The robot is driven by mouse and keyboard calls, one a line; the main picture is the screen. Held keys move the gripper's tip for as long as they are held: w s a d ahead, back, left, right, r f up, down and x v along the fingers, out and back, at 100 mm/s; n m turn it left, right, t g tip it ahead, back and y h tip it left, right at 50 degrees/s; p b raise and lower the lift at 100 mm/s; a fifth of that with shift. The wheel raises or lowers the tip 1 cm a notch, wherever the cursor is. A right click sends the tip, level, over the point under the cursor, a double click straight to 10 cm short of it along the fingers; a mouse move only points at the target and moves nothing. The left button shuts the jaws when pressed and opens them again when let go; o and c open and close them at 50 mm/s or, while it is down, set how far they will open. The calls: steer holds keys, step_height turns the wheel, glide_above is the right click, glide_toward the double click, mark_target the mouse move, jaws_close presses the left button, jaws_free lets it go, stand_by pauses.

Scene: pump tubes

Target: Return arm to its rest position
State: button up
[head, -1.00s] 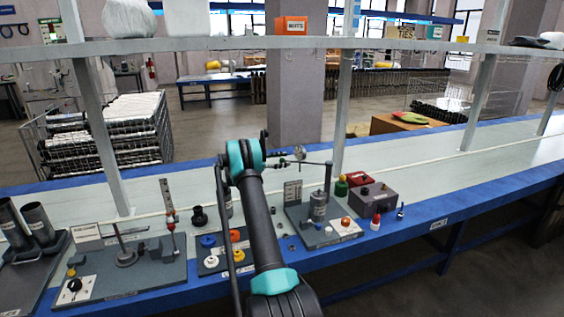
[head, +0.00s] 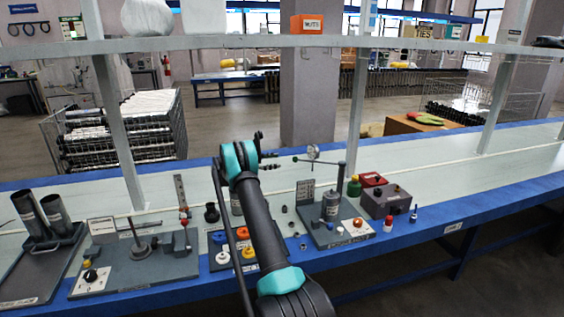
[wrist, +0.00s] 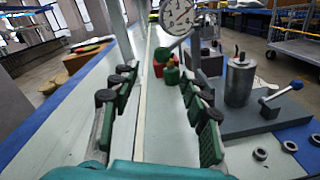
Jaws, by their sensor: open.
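My gripper shows in the wrist view (wrist: 160,115) with its two green-padded fingers spread wide apart. Nothing is between the fingers; the pale bench top shows through the gap. In the head view my black and teal arm rises over the front of the bench, and its gripper end (head: 271,160) points right, above the bench. A pump fixture (head: 331,205) with a grey cylinder and a lever stands right of the arm. The same cylinder (wrist: 240,80) shows right of my fingers in the wrist view. A round dial gauge (wrist: 177,16) is just beyond the fingertips.
A green bottle (head: 354,186) and a grey box (head: 386,201) stand right of the fixture. A plate with a post (head: 140,247) and a rack with dark tubes (head: 40,228) are at left. A shelf (head: 300,41) runs above the bench. Bench space at far right is clear.

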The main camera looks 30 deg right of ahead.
steer(key=shift+w+a, duration=0.1)
steer(key=shift+a, duration=0.3)
steer(key=s+a+r+m+t+y, duration=0.2)
steer(key=s+a+y, duration=0.25)
steer(key=s, duration=0.45)
steer(key=s+a+r+m+t+y, duration=0.2)
steer(key=s+a+r+t+y, duration=0.15)
steer(key=s+a, duration=0.4)
steer(key=s+a+f+m+t+y, duration=0.1)
steer(key=s+a+f+m+y, duration=0.1)
steer(key=s+a, duration=0.4)
steer(key=s+a+f+m+y, duration=0.2)
steer(key=s+a+f+y, duration=0.2)
steer(key=s, duration=1.3)
steer(key=s+a+f+m+t+y, duration=0.1)
steer(key=s+a+f+m+y, duration=0.2)
steer(key=s+a, duration=0.5)
steer(key=s, duration=0.3)
steer(key=shift+s+a+f+t+y, duration=0.15)
steer(key=shift+a+f+t+y, duration=0.15)
steer(key=shift+a+f+t, duration=0.1)
